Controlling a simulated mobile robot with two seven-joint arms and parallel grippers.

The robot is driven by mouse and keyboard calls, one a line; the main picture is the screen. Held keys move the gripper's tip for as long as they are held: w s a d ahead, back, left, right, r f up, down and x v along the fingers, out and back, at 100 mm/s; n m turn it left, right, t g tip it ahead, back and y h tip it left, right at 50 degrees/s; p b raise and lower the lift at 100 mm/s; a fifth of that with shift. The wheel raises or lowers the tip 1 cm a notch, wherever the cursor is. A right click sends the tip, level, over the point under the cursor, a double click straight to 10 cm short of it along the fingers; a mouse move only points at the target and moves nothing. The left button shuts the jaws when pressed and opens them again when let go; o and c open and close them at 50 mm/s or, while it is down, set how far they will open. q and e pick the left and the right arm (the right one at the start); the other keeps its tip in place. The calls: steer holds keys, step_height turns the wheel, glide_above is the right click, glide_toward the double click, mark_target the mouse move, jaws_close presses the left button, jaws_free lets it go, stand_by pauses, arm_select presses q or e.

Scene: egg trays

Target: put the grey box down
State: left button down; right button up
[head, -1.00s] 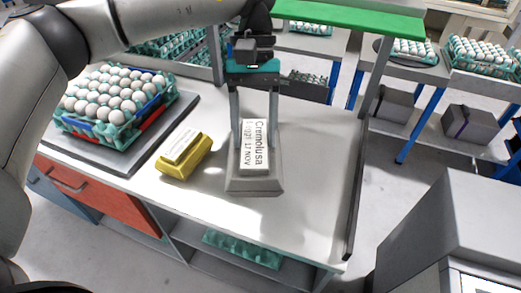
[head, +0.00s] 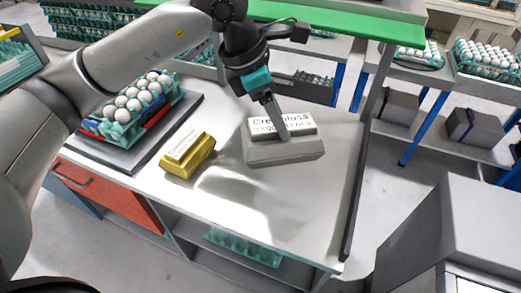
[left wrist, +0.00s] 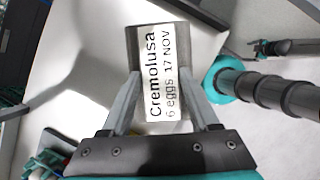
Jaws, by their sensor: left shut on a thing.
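The grey box (head: 290,152) has a white label reading "Cremolusa" on top. It is over the right part of the white table (head: 265,215), turned with its long side across the head view. My left gripper (head: 281,137) is shut on it from above. In the left wrist view the box (left wrist: 134,45) lies between the two fingers (left wrist: 162,82), with the label facing the camera. I cannot tell if its underside touches the table.
A yellow box (head: 188,155) with a white label stands left of the grey box. A tray of eggs (head: 115,127) sits on a dark plate at the table's left. A dark upright post (head: 362,155) borders the right edge. The front of the table is clear.

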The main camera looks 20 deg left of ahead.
arm_select(q)
steer(key=n, duration=0.2)
steer(key=w+r+n+t+y, duration=0.1)
steer(key=n, duration=0.1)
steer(key=n+y, duration=0.1)
steer(key=n, duration=0.1)
steer(key=shift+w+r+t, duration=0.2)
steer(key=shift+r+t, duration=0.1)
steer(key=shift+r, duration=0.05)
steer(key=n, duration=0.1)
steer(key=n+y, duration=0.1)
steer(key=n, duration=0.1)
steer(key=w+r+n, duration=0.1)
steer(key=n, duration=0.1)
steer(key=shift+a+r+t+y+p, duration=0.1)
steer(key=shift+a+t+y+p, duration=0.15)
steer(key=shift+t+y+p, duration=0.05)
steer(key=shift+f, duration=0.2)
step_height(320, 180, down, 20)
steer(key=shift+r+b, duration=0.2)
steer(key=shift+b, duration=0.65)
steer(key=shift+f, duration=0.1)
steer(key=shift+c, duration=0.7)
jaws_free()
steer(key=shift+a, duration=0.1)
